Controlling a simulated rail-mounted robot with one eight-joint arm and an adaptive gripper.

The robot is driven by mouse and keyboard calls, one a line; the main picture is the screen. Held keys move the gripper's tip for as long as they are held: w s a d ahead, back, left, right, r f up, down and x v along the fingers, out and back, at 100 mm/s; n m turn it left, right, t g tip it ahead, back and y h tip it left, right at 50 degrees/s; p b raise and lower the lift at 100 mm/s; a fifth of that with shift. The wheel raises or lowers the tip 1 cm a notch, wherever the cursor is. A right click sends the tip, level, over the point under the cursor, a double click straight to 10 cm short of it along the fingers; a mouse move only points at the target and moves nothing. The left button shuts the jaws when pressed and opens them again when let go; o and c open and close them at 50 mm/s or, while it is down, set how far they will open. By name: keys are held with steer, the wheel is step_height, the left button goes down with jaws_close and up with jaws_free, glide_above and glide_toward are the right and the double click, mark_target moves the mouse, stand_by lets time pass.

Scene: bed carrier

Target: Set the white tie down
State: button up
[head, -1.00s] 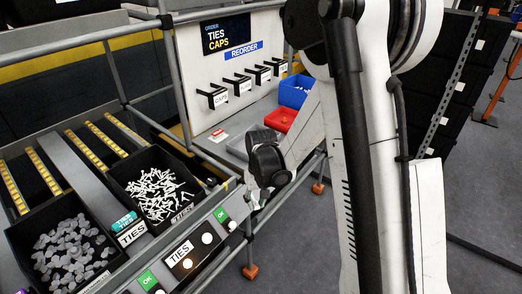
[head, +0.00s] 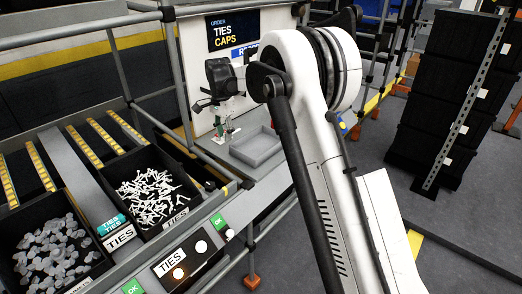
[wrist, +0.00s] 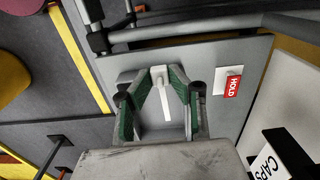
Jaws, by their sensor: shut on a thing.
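The white tie (wrist: 165,92) shows in the wrist view between the green-padded fingers of my gripper (wrist: 164,74). The gripper is shut on it near its head, and its shaft runs back toward the palm. In the head view, my gripper (head: 226,136) points down over the grey bench top, left of the shallow grey tray (head: 275,155). The tie is too small to make out there. Whether it touches the surface beneath, I cannot tell. More white ties (head: 152,197) lie heaped in a black bin at the left.
A red HOLD label (wrist: 232,87) lies on the panel right of my fingers. A CAPS hook (wrist: 290,150) juts in at the lower right. A bin of grey caps (head: 58,250) stands front left. The upright order board (head: 230,35) rises behind my gripper.

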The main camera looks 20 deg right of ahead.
steer(key=shift+w+d, duration=0.15)
steer(key=shift+w, duration=0.1)
glide_above(252, 153)
step_height(252, 153, down, 7)
steer(key=shift+r+b, duration=0.1)
steer(key=shift+b, duration=0.2)
steer(key=shift+f, duration=1.95)
steer(key=shift+f+b, duration=0.2)
steer(key=shift+b, duration=0.1)
steer(key=o, duration=0.8)
steer(key=shift+c, duration=0.2)
steer(key=shift+r, duration=0.1)
